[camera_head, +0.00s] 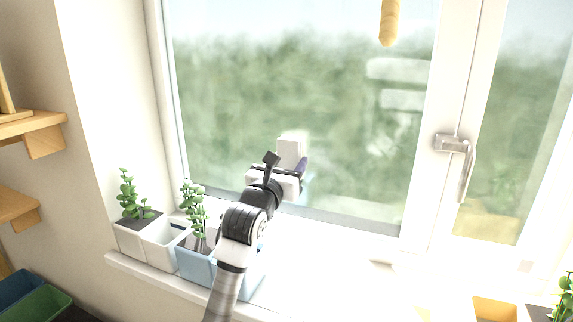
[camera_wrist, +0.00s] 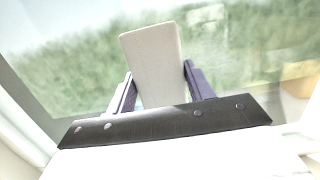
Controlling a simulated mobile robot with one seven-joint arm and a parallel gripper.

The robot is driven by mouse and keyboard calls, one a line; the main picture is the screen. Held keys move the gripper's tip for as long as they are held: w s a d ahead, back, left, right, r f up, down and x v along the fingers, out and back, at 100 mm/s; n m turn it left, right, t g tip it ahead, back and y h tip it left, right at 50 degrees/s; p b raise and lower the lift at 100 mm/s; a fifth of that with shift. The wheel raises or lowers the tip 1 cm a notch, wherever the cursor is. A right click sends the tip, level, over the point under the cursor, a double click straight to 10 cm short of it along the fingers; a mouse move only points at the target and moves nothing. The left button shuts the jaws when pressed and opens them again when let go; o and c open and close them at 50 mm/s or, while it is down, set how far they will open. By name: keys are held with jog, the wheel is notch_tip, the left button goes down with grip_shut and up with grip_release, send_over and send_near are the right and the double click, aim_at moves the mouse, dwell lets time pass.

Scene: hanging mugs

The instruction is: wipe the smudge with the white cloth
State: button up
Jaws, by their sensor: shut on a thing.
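My gripper (camera_head: 285,172) is in front of the lower left part of the large window pane (camera_head: 300,90). It is shut on the white cloth (camera_head: 291,147), which looks like a flat pale block. In the wrist view the cloth (camera_wrist: 155,60) stands out between the two dark fingers of the gripper (camera_wrist: 160,88), in front of the glass. I cannot tell whether the cloth touches the pane. Pale patches (camera_head: 398,70) show on the right part of the pane; I cannot tell whether they are the smudge or reflections.
Several planters stand on the sill: a white one (camera_head: 130,238) at the left and a light blue one (camera_head: 197,265) beside my arm. A window handle (camera_head: 465,165) sticks out at the right. A tan rounded thing (camera_head: 389,22) hangs at the top. A yellow pot (camera_head: 495,308) is at lower right.

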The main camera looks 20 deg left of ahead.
jog(key=shift+w, duration=0.3)
jog(key=shift+d, duration=0.1)
